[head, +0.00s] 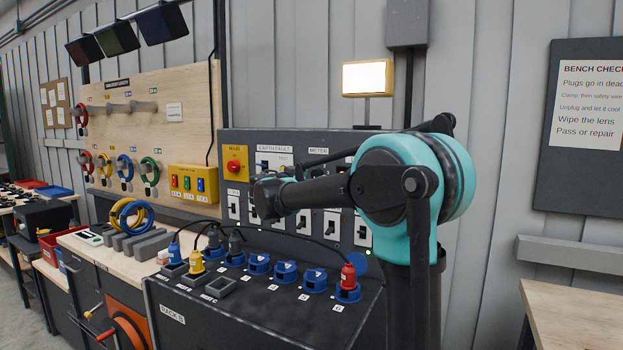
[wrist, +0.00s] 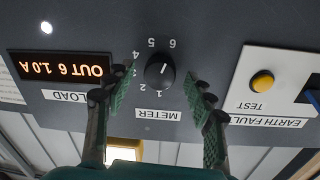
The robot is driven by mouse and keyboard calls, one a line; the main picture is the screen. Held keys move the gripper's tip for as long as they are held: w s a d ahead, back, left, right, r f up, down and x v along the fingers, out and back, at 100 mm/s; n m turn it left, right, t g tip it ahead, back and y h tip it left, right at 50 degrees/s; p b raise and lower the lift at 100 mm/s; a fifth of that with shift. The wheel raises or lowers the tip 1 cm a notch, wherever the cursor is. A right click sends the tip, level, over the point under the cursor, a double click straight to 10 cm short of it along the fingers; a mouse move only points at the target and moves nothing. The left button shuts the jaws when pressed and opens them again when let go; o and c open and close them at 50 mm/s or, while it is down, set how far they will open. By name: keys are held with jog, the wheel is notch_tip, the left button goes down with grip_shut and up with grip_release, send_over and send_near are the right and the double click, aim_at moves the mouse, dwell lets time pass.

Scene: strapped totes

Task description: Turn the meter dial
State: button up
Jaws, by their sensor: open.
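The meter dial (wrist: 160,70) is a round black knob with a pale pointer mark on the dark panel, upside down in the wrist view. Numbers ring it, and the mark appears to lean towards 6. The METER label (wrist: 158,114) is beside it. The load display (wrist: 60,66) reads "OUT 6 1.0A" in orange. My gripper (wrist: 165,78) is open, its green-padded fingers on either side of the dial with gaps visible; contact is not seen. In the head view my gripper (head: 268,198) is in front of the panel (head: 240,145), and the dial cannot be made out.
An earth fault test button (wrist: 262,81) is to the right in the wrist view. Below the panel, a black rack (head: 200,315) carries blue sockets, a red plug (head: 348,275), a yellow plug (head: 196,262) and cables. A yellow switch box (head: 193,183) is left of the panel.

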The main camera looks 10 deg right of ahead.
jog(key=v, duration=1.2)
